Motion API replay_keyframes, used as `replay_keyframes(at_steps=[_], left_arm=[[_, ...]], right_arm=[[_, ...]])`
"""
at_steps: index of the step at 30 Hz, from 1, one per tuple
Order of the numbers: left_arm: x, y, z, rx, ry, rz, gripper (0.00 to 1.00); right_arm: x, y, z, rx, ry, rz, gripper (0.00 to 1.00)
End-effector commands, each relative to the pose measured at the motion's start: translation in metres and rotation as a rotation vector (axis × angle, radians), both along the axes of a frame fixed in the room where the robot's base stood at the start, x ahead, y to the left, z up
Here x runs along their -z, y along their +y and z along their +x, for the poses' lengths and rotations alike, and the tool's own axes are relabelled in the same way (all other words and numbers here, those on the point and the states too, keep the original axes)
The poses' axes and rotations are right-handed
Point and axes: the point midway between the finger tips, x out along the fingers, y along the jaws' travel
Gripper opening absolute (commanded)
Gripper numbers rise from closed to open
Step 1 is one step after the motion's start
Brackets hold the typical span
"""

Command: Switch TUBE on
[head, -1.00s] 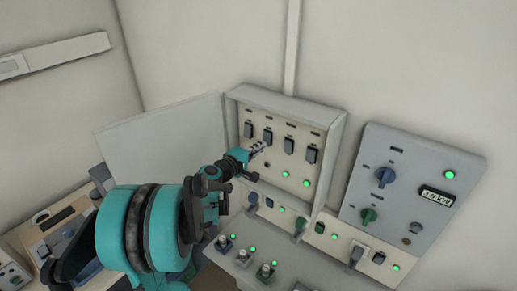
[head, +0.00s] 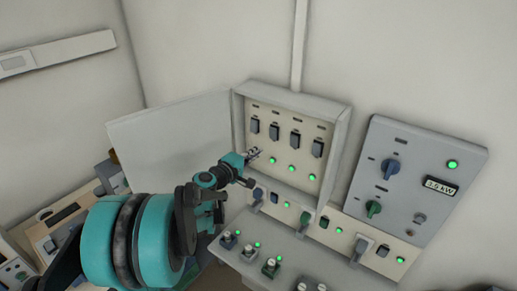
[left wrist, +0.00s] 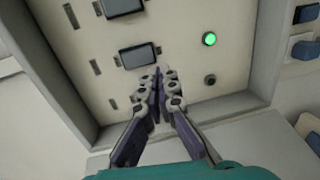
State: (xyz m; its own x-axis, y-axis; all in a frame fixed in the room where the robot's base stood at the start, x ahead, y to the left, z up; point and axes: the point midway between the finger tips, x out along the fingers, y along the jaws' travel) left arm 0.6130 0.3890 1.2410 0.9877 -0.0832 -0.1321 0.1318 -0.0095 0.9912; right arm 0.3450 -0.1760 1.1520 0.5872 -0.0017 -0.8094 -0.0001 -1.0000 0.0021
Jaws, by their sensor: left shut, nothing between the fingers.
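The switch cabinet (head: 341,140) stands open on the wall, with a row of several dark rocker switches. Their labels are too small to read, so I cannot tell which is TUBE. My left gripper (head: 254,154) is shut and empty, just below the leftmost switch (head: 254,126). In the left wrist view the fingertips (left wrist: 160,72) are close to the lower edge of that switch (left wrist: 140,56); contact is unclear. The lamp beside it (left wrist: 210,80) is dark, while the neighbouring lamp (left wrist: 209,39) glows green. My right gripper is not in view.
The cabinet door (head: 170,137) hangs open on the left. Below is a strip with knobs and lit lamps (head: 338,231), and a sloping desk (head: 240,260) with knobs. A grey panel (head: 414,150) with a 3.5 kW display is at right.

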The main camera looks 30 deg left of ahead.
Motion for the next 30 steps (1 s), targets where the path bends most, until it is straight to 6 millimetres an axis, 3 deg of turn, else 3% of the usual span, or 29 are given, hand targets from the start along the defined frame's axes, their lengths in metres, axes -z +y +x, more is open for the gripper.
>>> replay_keyframes(at_steps=[9,13,30], left_arm=[[0.008,0.005,-0.055,-0.002,-0.001,0.0,0.0],[0.01,0.006,-0.07,-0.001,0.0,-0.001,0.0],[0.011,0.006,-0.078,0.001,0.0,0.0,0.0]], right_arm=[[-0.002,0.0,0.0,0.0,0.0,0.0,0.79],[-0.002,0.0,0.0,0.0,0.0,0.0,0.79],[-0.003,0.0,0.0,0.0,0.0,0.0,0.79]])
